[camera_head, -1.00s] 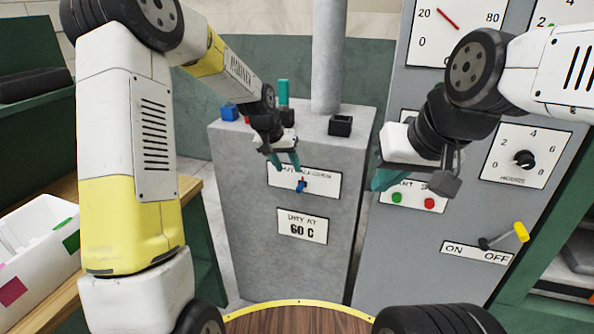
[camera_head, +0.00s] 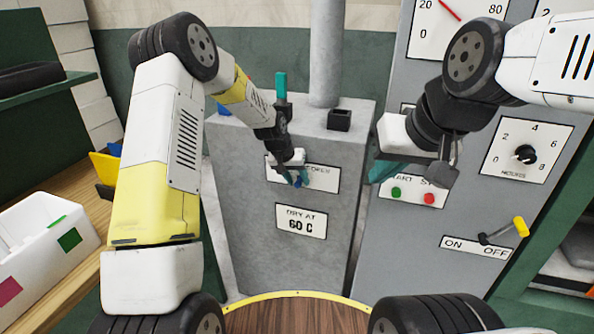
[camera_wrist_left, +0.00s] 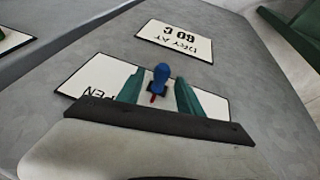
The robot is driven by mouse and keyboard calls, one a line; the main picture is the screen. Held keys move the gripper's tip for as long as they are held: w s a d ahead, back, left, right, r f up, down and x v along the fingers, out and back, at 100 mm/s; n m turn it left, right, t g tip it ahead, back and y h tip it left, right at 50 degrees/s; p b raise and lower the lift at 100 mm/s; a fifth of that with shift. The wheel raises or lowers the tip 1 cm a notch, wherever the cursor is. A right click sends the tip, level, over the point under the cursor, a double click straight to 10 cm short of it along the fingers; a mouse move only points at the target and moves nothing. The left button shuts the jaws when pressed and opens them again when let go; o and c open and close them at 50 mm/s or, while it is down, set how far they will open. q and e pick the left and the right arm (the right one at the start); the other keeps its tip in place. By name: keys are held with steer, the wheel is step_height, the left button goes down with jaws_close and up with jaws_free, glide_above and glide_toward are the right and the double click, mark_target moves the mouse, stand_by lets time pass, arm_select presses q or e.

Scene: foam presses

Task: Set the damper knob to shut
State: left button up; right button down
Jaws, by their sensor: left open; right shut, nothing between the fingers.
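The damper knob (camera_head: 298,184) is small and blue, on a white label plate (camera_head: 325,178) on the front of the grey metal cabinet. My left gripper (camera_head: 298,177) is open at the plate and partly covers knob and lettering. In the left wrist view the blue knob (camera_wrist_left: 161,74) stands between the two green fingers (camera_wrist_left: 158,92), with a small gap visible on each side. A red mark (camera_wrist_left: 153,99) shows by its base, on the gripper side; the letters "PEN" are readable. My right gripper (camera_head: 382,172) is shut and empty, in front of the right panel.
A "DRY AT 60 C" sign (camera_head: 302,221) is below the plate. The right panel (camera_head: 405,270) has green and red buttons, a dial (camera_head: 524,154) and a yellow-tipped ON/OFF lever (camera_head: 520,227). A white bin (camera_head: 40,250) stands on the left bench.

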arm_select(q)
jaws_close()
stand_by(1.4)
